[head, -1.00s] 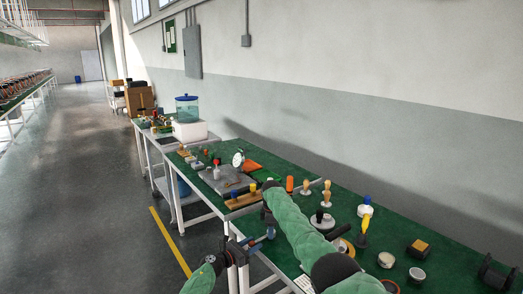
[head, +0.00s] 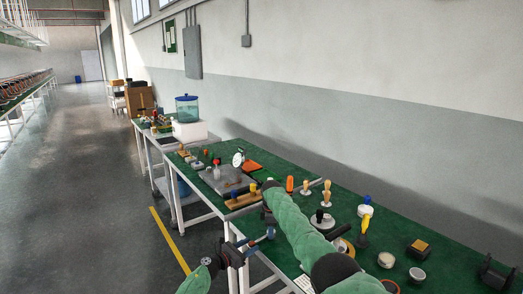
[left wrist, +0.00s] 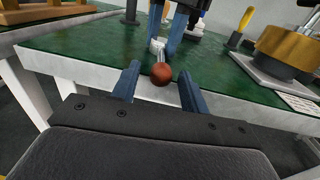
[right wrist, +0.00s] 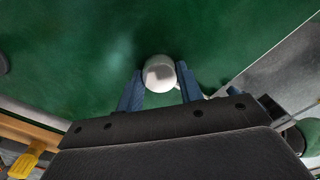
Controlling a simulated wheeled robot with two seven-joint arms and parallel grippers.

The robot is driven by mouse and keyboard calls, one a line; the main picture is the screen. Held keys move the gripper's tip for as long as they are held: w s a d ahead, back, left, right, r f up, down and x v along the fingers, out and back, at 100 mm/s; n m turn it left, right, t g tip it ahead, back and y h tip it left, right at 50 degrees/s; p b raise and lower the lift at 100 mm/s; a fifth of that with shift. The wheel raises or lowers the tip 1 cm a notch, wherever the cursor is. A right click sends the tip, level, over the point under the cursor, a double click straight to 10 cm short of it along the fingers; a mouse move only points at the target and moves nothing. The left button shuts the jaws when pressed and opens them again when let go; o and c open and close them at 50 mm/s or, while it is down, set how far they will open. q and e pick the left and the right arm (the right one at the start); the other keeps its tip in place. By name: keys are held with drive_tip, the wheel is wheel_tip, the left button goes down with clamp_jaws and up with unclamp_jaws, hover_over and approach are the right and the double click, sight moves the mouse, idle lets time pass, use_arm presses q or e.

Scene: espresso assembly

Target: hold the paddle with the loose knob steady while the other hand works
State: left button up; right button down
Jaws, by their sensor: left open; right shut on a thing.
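The paddle (left wrist: 157,47) shows in the left wrist view as a short pale metal piece with a reddish-brown ball knob (left wrist: 161,74) at its near end. My right gripper (right wrist: 160,75) is shut on the paddle, whose pale rounded end (right wrist: 160,74) shows between its fingers. In the head view my right gripper (head: 268,229) is at the table's front edge. My left gripper (left wrist: 160,72) is open, its fingers on either side of the knob with gaps visible. I cannot tell how far the knob is seated.
The green-topped table (head: 310,255) carries a wooden stand (head: 243,200), wood-handled tampers (head: 326,195), a yellow-handled tool (head: 364,230) and several round parts. A dial gauge (head: 238,159) stands further back. The floor to the left is free.

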use_arm(q)
drive_tip(key=v, duration=1)
drive_tip(key=shift+f, duration=0.1)
drive_tip(key=shift+c, duration=0.5)
drive_tip(key=shift+x, duration=5.95)
